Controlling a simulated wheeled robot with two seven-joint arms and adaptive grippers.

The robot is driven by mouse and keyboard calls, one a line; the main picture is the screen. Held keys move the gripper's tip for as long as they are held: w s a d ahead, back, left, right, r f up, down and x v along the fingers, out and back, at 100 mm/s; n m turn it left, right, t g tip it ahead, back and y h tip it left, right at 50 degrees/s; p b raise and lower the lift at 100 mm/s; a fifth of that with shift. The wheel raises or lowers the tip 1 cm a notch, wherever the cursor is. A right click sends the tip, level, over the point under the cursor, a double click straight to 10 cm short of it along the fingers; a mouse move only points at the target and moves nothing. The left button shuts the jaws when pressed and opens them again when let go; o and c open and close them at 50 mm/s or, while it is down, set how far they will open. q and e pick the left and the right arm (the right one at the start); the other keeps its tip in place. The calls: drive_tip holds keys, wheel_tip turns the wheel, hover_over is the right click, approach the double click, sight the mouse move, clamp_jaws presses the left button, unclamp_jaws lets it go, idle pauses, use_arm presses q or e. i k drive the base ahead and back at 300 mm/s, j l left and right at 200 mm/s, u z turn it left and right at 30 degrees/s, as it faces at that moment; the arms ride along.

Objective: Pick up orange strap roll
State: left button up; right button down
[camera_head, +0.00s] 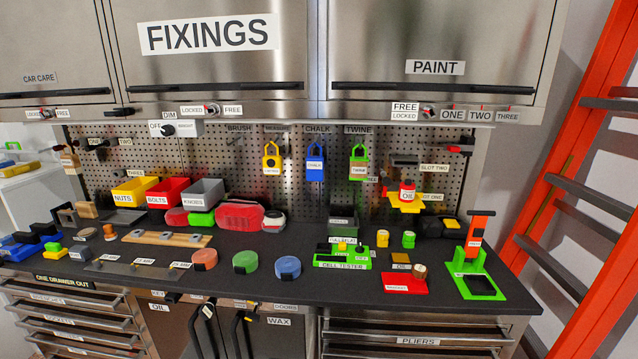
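The orange strap roll (205,259) sits on the dark bench top, near its front edge and left of the middle. It is a short round roll with a flat face towards me. A green roll (245,262) and a blue roll (287,267) of like shape stand in a row to its right, with gaps between them. Nothing covers the orange roll from this view. Neither of my grippers shows.
A wooden strip (165,238) lies behind the orange roll, and a dark labelled plate (130,269) lies to its left. A green cell tester (342,262) stands right of the blue roll. Cabinet doors with black handles are below the front edge. An orange ladder (570,170) stands at the right.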

sight(205, 258)
drive_tip(key=k+u, duration=0.15)
drive_tip(key=u, duration=0.3)
drive_tip(key=k+u, duration=0.1)
drive_tip(key=u, duration=0.35)
drive_tip(key=k+u, duration=0.15)
drive_tip(key=u, duration=0.3)
